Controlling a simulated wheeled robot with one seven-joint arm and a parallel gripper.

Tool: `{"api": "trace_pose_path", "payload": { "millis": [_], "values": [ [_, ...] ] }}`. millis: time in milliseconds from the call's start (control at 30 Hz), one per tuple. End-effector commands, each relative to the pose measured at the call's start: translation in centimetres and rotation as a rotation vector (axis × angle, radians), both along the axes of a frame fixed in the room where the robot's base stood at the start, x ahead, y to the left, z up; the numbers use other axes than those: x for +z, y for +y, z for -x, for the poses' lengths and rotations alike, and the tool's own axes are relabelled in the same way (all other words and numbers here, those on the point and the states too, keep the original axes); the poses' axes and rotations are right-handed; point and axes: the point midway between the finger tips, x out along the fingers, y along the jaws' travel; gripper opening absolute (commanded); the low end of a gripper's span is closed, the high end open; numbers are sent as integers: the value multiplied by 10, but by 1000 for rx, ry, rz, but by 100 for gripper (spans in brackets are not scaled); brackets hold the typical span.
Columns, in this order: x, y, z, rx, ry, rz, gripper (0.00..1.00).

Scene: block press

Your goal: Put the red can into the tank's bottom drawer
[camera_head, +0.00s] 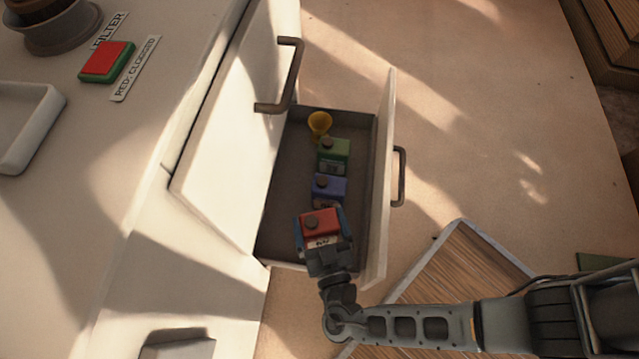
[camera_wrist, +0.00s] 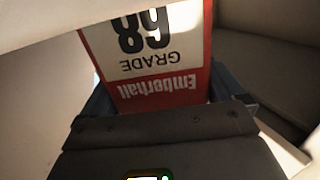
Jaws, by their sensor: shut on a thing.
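The red can (camera_head: 321,224) is held in my gripper (camera_head: 324,240), which is shut on it. In the wrist view the can (camera_wrist: 160,85) shows a red and white label, upside down, between the fingers of my gripper (camera_wrist: 165,110). In the head view the can is over the near end of the open bottom drawer (camera_head: 286,190). Whether it touches the drawer floor cannot be told. The drawer also holds a blue can (camera_head: 330,186), a green can (camera_head: 335,152) and a yellow funnel-like thing (camera_head: 319,122).
The white tank (camera_head: 110,190) stands left of the drawer, with a red and green filter indicator (camera_head: 106,62) on top. An upper front with a handle (camera_head: 290,75) overhangs the drawer's left side. A wooden board (camera_head: 450,265) lies at lower right. Open floor (camera_head: 470,130) is to the right.

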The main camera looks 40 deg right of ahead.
Motion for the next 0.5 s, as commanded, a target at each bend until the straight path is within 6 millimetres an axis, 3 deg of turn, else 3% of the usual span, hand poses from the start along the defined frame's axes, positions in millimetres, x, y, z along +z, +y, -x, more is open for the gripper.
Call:
{"api": "trace_pose_path", "payload": {
  "millis": [333,500],
  "values": [
    [-36,1,-1,-1,-1,0,42],
    [-41,0,0,-1,-3,-1,42]
  ]
}}
